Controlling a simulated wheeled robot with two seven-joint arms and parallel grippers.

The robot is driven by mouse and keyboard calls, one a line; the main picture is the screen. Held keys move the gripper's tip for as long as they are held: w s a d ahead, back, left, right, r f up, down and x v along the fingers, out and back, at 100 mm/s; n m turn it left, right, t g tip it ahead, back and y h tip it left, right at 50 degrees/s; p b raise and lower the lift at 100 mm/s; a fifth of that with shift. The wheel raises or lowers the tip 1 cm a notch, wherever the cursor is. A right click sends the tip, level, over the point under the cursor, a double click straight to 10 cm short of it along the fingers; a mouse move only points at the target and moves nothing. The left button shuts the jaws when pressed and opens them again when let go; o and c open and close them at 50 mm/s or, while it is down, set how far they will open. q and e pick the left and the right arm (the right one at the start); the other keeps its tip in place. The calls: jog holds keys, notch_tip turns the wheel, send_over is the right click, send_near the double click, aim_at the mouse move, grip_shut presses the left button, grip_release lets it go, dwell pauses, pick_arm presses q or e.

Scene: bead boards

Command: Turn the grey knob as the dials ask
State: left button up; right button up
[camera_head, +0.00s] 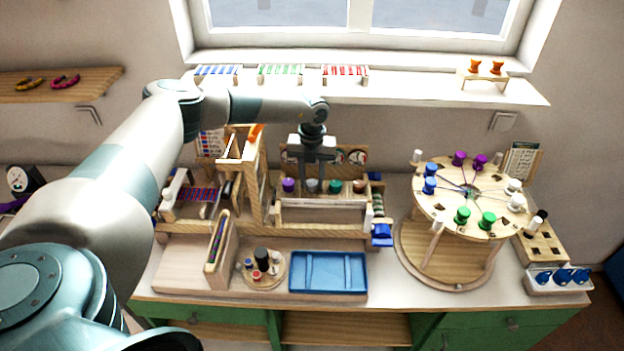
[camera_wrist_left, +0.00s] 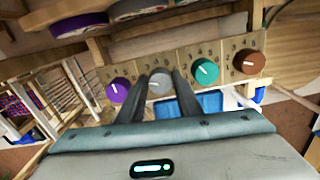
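The grey knob (camera_wrist_left: 159,84) sits in a row on a light wooden panel (camera_wrist_left: 222,50), between a purple knob (camera_wrist_left: 118,90) and a teal knob (camera_wrist_left: 206,72); a brown knob (camera_wrist_left: 249,61) is at the row's right end. In the head view the grey knob (camera_head: 312,186) is just below my left gripper (camera_head: 317,183). In the wrist view the left gripper's fingers (camera_wrist_left: 162,82) stand one on each side of the grey knob, apart, with no clear grip on it. Dials (camera_head: 355,157) stand behind the row; the arm hides some. My right gripper is not in view.
A blue tray (camera_head: 328,272) lies in front of the knob panel. A wooden frame (camera_head: 256,190) stands close on the left. A round bead board (camera_head: 470,197) stands on the right. Coloured bead racks line the shelf (camera_head: 400,92) behind.

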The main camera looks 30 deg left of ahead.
pick_arm(q)
jog(key=c, duration=0.5)
jog(key=m+b, duration=0.3)
jog(key=shift+f+b, duration=0.25)
jog(key=shift+b, duration=0.05)
jog(key=m+b, duration=0.6)
jog(key=shift+m, duration=0.4)
jog(key=shift+r+m+b, duration=0.1)
jog(key=shift+m+b, duration=1)
jog(key=shift+r+m+b, duration=0.15)
jog(key=shift+m+b, duration=0.5)
jog(key=shift+m, duration=0.35)
